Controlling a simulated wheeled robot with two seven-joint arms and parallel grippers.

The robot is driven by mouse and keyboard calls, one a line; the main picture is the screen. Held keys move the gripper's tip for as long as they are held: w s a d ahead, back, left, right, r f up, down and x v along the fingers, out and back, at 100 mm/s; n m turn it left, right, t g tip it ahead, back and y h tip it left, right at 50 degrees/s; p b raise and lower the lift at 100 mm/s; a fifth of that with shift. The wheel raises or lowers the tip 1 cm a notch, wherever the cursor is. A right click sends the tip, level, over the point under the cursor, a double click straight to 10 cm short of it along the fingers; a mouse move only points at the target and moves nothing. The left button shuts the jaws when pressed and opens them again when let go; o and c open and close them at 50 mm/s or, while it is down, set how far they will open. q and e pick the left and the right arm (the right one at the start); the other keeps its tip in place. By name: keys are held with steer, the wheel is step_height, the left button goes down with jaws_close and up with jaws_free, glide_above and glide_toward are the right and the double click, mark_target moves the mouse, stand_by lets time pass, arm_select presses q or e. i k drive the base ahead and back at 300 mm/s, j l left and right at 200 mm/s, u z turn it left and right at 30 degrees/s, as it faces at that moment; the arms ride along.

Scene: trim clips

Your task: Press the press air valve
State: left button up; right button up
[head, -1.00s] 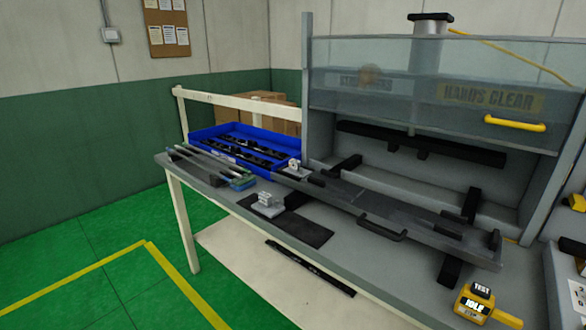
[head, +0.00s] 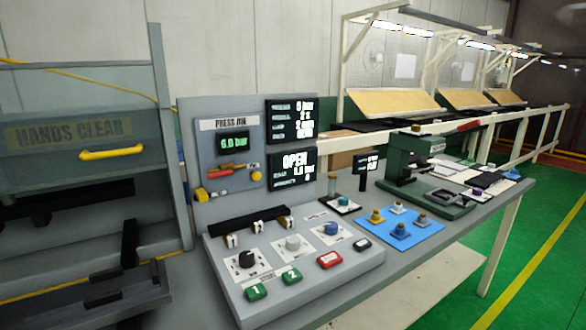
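A grey upright panel (head: 205,110) labelled PRESS AIR stands left of centre in the head view. Its small display (head: 233,143) reads 6.0 bar in green. Which way the valve is set I cannot tell for sure. Neither of my grippers is in view.
A sloped console (head: 335,285) with knobs, green buttons 1 and 2 and a red button stands below the panel. The press with its yellow-handled guard (head: 112,153) is at left. A green hand press (head: 420,160) and blue mat (head: 415,236) are right.

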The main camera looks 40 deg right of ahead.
mark_target(229, 171)
steer(key=i+z, duration=0.2)
steer(key=z, duration=0.55)
steer(key=i+u, duration=0.25)
steer(key=u, duration=0.15)
